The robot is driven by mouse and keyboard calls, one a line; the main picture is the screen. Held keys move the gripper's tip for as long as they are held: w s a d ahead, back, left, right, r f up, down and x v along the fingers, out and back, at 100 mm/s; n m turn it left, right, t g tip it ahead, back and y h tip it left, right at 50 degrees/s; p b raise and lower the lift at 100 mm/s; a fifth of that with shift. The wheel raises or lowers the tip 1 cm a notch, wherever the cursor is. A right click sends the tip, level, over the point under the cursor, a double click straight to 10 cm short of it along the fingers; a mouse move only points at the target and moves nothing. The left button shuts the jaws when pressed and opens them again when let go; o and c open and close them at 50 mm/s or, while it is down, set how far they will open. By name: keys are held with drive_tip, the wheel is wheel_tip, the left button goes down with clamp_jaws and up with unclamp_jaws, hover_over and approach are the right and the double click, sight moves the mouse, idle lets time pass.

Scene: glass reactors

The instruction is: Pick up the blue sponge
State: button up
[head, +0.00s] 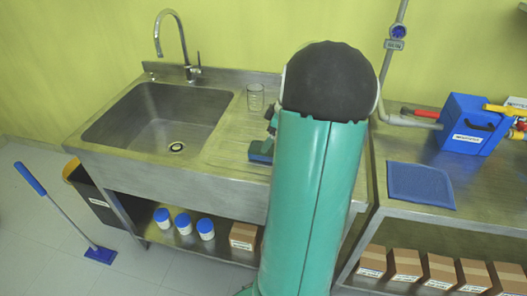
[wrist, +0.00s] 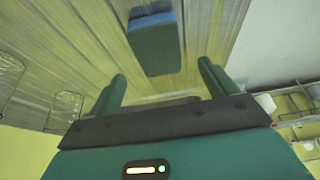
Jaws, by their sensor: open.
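The blue sponge (head: 261,151) lies on the ribbed steel drainboard right of the sink basin in the head view, its right part hidden behind my arm. In the wrist view the sponge (wrist: 155,45) is a dark blue-green block, beyond and between my two fingertips. My gripper (wrist: 161,72) is open and empty, its fingers spread on either side of the sponge's line. I cannot tell the exact gap between the fingertips and the sponge. In the head view my arm hides most of the gripper.
A clear glass beaker (head: 256,97) stands behind the sponge on the drainboard. The sink basin (head: 160,118) is left, with a tall faucet (head: 176,45). On the right bench are a blue mat (head: 420,185) and a blue box (head: 468,125).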

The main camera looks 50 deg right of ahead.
drive_tip(key=shift+x, duration=2.7)
drive_tip(key=shift+s+d+f, duration=0.1)
drive_tip(key=shift+f, duration=0.2)
drive_tip(key=c, duration=1.1)
drive_tip(key=shift+c, duration=0.2)
